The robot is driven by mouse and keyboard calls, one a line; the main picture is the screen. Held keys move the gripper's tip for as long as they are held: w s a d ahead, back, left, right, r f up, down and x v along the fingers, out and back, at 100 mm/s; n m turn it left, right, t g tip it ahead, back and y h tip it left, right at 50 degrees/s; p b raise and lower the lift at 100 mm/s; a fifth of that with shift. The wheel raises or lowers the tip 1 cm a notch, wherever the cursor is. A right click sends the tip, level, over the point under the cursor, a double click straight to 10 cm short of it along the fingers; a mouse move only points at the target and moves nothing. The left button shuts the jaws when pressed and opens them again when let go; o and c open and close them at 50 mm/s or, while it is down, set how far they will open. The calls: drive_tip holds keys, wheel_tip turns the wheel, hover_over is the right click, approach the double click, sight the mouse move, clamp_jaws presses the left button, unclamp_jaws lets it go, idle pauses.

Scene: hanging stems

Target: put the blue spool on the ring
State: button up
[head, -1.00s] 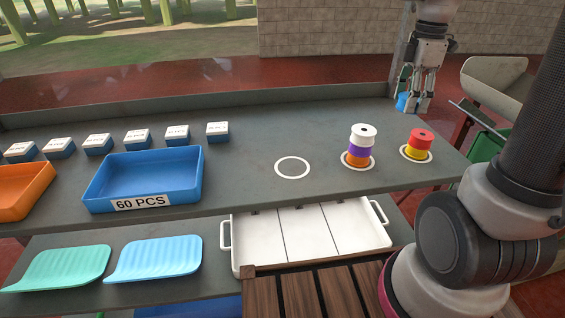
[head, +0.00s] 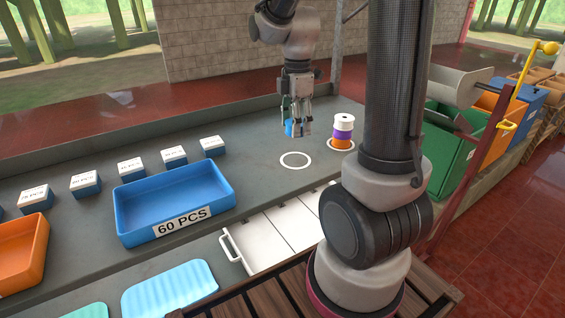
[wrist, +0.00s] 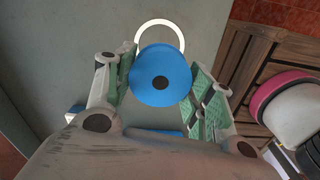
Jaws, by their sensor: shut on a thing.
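The blue spool (wrist: 161,76) is between the fingers of my gripper (wrist: 162,85) in the wrist view, its round end with a dark centre hole facing the camera. In the head view my gripper (head: 297,130) is shut on the blue spool (head: 289,128), which is partly hidden by the fingers. The empty white ring (head: 296,160) is painted on the grey bench, just below the gripper in the picture. In the wrist view the ring (wrist: 160,23) shows just beyond the spool, partly covered by it. The spool's height above the bench is hard to tell.
A stack of white, purple and orange spools (head: 342,130) stands on another ring to the right. A blue tray (head: 172,204) marked 60 PCS and several small boxes (head: 130,167) lie to the left. A white divided tray (head: 270,243) is below the bench edge.

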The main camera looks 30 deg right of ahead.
sight(295, 160)
wheel_tip(295, 160, down, 9)
drive_tip(key=shift+w+d+f, duration=0.1)
idle(0.3)
drive_tip(key=o, duration=1)
drive_tip(key=shift+f, duration=0.15)
drive_tip(key=shift+o, duration=0.2)
wheel_tip(295, 160, up, 12)
drive_tip(key=s+a+r+m+t, duration=0.1)
drive_tip(key=s+r+m+t, duration=0.1)
drive_tip(key=s+m, duration=0.6)
drive_tip(key=s+a+r+m+t, duration=0.2)
drive_tip(key=s+r+m, duration=0.3)
drive_tip(key=s+m, duration=0.3)
drive_tip(key=shift+s, duration=0.25)
